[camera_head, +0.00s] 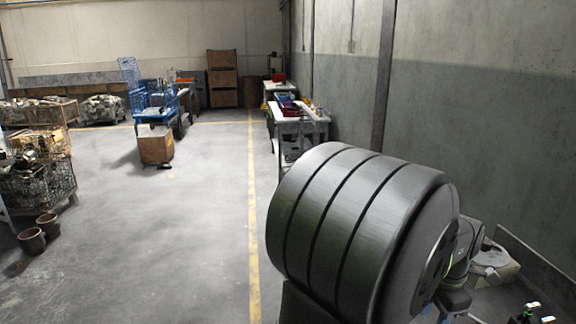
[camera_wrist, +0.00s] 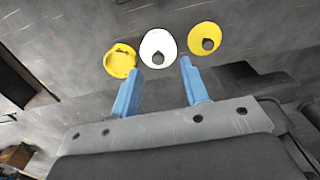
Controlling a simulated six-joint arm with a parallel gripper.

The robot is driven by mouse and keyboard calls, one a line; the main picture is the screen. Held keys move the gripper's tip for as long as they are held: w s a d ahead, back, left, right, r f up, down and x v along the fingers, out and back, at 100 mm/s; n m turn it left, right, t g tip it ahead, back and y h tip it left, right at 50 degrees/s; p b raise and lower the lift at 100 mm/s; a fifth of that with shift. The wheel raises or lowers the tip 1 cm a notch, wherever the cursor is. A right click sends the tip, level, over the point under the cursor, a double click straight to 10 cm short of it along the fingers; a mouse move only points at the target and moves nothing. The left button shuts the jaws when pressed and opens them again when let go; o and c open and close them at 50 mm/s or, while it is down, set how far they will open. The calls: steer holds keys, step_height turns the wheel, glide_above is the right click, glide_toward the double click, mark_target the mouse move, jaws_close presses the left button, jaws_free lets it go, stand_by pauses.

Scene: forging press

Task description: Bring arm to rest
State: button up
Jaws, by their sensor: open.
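My gripper (camera_wrist: 159,66) shows in the wrist view with its two blue fingers spread apart and nothing held between them. A white rounded piece with a dark hole (camera_wrist: 158,48) lies in line with the gap between the fingertips. A yellow ring-like piece (camera_wrist: 121,61) is by the left fingertip, and a yellow disc with a dark hole (camera_wrist: 204,39) is beyond the right one. I cannot tell how far these pieces are from the fingertips. In the head view, part of my arm shows at the lower right, and the gripper cannot be made out there.
White workbenches (camera_head: 305,119) with red bins stand along the right wall. A blue cart (camera_head: 155,105), a wooden box (camera_head: 156,149), a wire crate (camera_head: 38,185) and brown pots (camera_head: 32,240) stand to the left. The grey floor (camera_head: 150,240) left of the yellow line is mostly clear.

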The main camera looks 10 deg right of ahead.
steer(key=w+a+f, duration=0.2)
steer(key=w+f, duration=0.2)
steer(key=w, duration=0.2)
steer(key=shift+a, duration=0.1)
stand_by(1.5)
